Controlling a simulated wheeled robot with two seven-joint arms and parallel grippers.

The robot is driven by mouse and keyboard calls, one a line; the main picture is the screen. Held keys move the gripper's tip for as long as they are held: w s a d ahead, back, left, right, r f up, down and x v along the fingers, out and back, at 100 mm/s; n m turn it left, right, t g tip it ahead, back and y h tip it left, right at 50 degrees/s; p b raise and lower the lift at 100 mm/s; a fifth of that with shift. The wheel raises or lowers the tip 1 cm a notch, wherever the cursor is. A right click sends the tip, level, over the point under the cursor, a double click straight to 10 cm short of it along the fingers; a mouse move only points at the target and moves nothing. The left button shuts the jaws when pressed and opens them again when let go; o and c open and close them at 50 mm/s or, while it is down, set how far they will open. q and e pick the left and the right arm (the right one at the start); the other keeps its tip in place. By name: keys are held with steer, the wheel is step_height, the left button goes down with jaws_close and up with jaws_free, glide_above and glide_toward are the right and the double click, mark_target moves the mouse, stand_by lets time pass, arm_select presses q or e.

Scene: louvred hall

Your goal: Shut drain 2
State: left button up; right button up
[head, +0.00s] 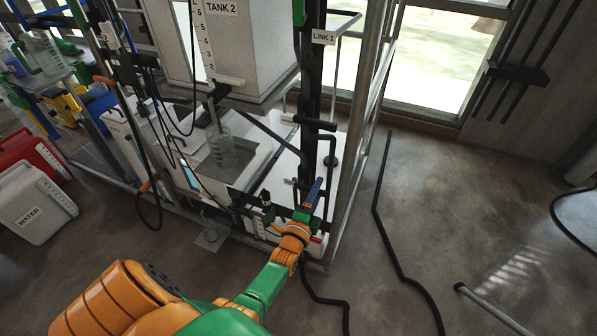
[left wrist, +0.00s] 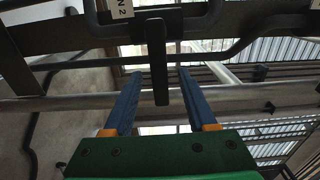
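In the left wrist view a black lever (left wrist: 158,62) hangs from a dark pipe beside a white label (left wrist: 121,8) whose visible part reads "N 2". My left gripper (left wrist: 160,85) has its two blue fingers apart, one on each side of the lever in that view, with gaps on both sides; I cannot tell how deep the lever sits between them. In the head view my left gripper (head: 314,195) is low at the rack's front right corner and covers the lever there. The white tank marked TANK 2 (head: 255,50) stands above. My right gripper is not in view.
A metal rack post (head: 352,150) stands just right of the gripper. A clear beaker (head: 222,150) is under the tank. A WATER canister (head: 35,205) and a red one stand at left.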

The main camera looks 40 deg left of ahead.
arm_select(q)
steer(key=p+v, duration=0.3)
steer(key=v, duration=0.4)
